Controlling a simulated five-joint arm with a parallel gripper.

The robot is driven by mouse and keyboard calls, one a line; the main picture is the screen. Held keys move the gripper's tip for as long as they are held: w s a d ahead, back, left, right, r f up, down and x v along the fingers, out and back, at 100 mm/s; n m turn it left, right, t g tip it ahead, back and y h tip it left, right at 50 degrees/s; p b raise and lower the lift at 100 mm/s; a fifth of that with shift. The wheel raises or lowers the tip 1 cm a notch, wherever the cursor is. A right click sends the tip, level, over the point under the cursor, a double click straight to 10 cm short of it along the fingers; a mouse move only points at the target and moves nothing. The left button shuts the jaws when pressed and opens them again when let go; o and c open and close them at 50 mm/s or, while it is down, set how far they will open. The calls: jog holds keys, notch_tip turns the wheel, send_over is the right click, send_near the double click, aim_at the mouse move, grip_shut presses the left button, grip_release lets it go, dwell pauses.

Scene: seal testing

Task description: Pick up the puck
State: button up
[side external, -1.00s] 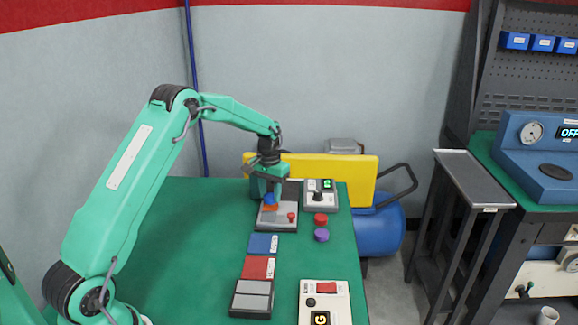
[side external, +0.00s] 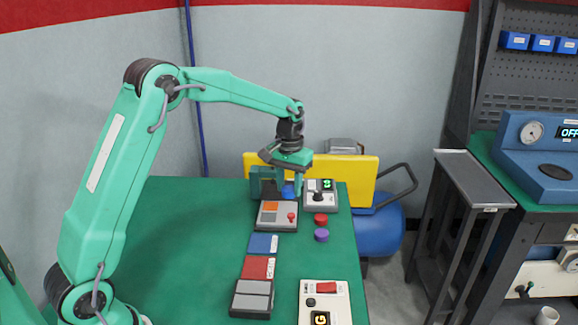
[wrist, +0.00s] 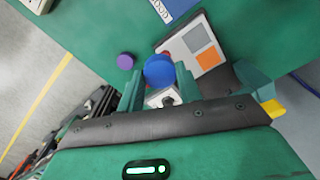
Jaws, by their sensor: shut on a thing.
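My gripper (side external: 289,188) is shut on a blue puck (side external: 288,192), raised above the far end of the green table. In the wrist view the blue puck (wrist: 159,71) sits between the two green fingers (wrist: 159,82). A red puck (side external: 320,219) and a purple puck (side external: 321,235) lie on the table at the right, apart from my gripper. The purple puck also shows in the wrist view (wrist: 125,61). The red one is mostly hidden there behind the blue puck.
A white control box (side external: 320,203) stands close at the right. Blue and red pads (side external: 262,244) lie nearer. The table's left side is clear.

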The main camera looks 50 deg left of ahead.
jog(key=shift+d+r, duration=0.1)
jog(key=shift+d, duration=0.05)
dwell(0.5)
jog(key=shift+s+d, duration=0.3)
jog(key=shift+d, duration=0.1)
jog(key=s+d+f, duration=0.1)
jog(key=s+d, duration=0.6)
jog(key=s, duration=0.3)
jog(key=s+d, duration=0.7)
jog(key=s, duration=0.2)
jog(key=shift+s+f, duration=0.4)
send_over(257, 267)
notch_tip(257, 267, down, 7)
jog(key=shift+f, duration=0.1)
jog(key=shift+f, duration=1.9)
